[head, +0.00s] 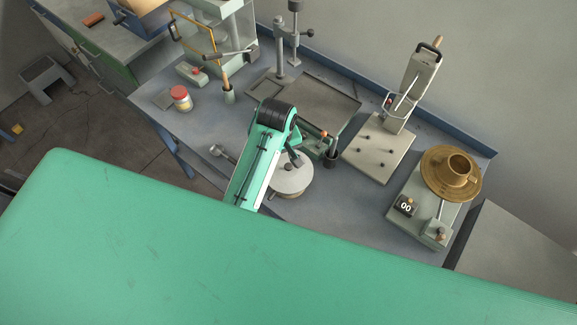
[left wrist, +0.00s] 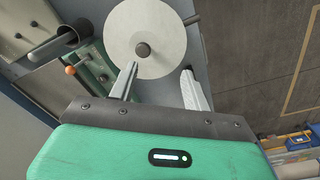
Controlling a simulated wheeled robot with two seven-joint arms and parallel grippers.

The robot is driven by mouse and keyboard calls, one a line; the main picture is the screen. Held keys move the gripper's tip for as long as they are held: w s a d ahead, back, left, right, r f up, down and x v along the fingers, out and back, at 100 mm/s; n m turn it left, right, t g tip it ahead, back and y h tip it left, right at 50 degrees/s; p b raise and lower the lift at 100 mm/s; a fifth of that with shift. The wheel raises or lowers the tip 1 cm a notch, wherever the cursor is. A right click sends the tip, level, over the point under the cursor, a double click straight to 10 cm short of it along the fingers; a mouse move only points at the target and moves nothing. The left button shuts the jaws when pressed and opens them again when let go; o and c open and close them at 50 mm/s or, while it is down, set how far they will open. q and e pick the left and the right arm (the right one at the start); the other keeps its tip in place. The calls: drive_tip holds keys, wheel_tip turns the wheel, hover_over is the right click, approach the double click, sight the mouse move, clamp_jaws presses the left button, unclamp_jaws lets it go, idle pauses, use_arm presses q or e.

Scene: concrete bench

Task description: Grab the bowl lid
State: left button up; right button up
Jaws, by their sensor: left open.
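The bowl lid is a pale round disc (head: 292,181) near the front middle of the bench, resting on what seems to be a brownish bowl, mostly hidden under it. In the left wrist view the lid (left wrist: 168,42) shows nearly whole, with a dark knob (left wrist: 143,49) at its centre. My left gripper (head: 292,159) is at the lid's upper-left side in the head view, partly hidden by my green arm. In the left wrist view its two fingers (left wrist: 160,85) are spread apart with nothing between them, and the knob lies beyond the fingertips. My right gripper is not in view.
A dark cup (head: 331,159) and an orange-tipped lever (head: 323,134) stand close to the lid. A press on a pale base plate (head: 378,150) is to the right, beside a scale with a brass pan (head: 437,178). A red-lidded jar (head: 181,98) stands left.

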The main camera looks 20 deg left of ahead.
use_arm(q)
wheel_tip(320, 180, up, 4)
drive_tip(key=w+d+r+n, duration=0.1)
drive_tip(key=w+d+n, duration=0.1)
drive_tip(key=w, duration=0.1)
drive_tip(key=b, duration=0.2)
hover_over(289, 166)
drive_tip(key=shift+g, duration=0.3)
drive_tip(key=f, duration=0.8)
drive_tip(key=shift+s, duration=0.2)
drive_tip(key=shift+f, duration=0.65)
drive_tip(key=f, duration=0.1)
drive_tip(key=f+p, duration=0.2)
drive_tip(key=f, duration=0.1)
drive_tip(key=shift+w+a, duration=0.15)
drive_tip(key=shift+w, duration=0.1)
drive_tip(key=shift+f, duration=0.35)
